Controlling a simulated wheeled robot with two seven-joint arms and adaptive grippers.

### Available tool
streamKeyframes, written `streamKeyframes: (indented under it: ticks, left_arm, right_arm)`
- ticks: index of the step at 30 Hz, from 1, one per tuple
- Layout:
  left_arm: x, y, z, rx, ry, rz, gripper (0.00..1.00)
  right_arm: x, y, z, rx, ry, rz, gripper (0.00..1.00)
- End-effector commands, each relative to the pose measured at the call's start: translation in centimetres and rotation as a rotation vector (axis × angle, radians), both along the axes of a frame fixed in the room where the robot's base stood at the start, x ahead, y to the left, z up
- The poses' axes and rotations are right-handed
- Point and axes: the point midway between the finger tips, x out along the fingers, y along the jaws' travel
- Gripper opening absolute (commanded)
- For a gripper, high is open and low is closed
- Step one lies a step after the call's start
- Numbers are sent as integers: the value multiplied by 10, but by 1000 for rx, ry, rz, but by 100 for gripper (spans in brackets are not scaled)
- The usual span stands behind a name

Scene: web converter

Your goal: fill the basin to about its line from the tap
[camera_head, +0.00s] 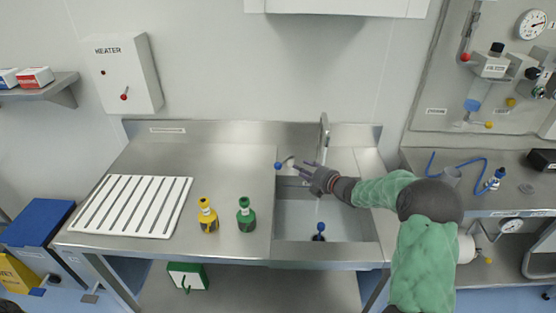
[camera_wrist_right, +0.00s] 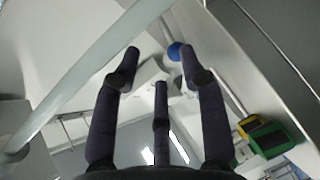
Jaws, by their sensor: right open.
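The steel basin (camera_head: 345,222) is sunk into the counter. Its fill line cannot be made out, and I cannot tell whether it holds water. A blue-knobbed plug or drain part (camera_head: 319,230) stands in it. The tap (camera_head: 324,135) rises at the back; its pale pipe (camera_wrist_right: 95,75) crosses the right wrist view. A lever with a blue ball end (camera_head: 278,166) sticks out left of the tap. My right gripper (camera_head: 304,172) is open and empty just right of the ball. In the wrist view, the ball (camera_wrist_right: 174,50) shows near the right-hand fingertip; contact cannot be told. My left gripper is not in view.
A yellow bottle (camera_head: 208,216) and a green bottle (camera_head: 246,215) stand left of the basin. A white slotted rack (camera_head: 130,205) lies farther left. A heater box (camera_head: 124,74) hangs on the wall. My right arm reaches across the basin's right side.

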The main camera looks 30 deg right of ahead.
Motion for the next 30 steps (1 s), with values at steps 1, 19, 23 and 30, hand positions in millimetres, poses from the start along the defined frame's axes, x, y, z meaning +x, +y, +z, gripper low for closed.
streamKeyframes:
  ticks: [1,19,23,30]
  left_arm:
    - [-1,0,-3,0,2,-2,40]
    - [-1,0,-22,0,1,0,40]
    - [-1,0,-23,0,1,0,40]
    - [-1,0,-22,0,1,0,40]
  right_arm:
    - [5,1,-3,0,0,2,42]
    - [91,17,-25,1,0,1,42]
    - [98,17,-26,0,-1,0,42]
    - [100,17,-26,0,0,-1,42]
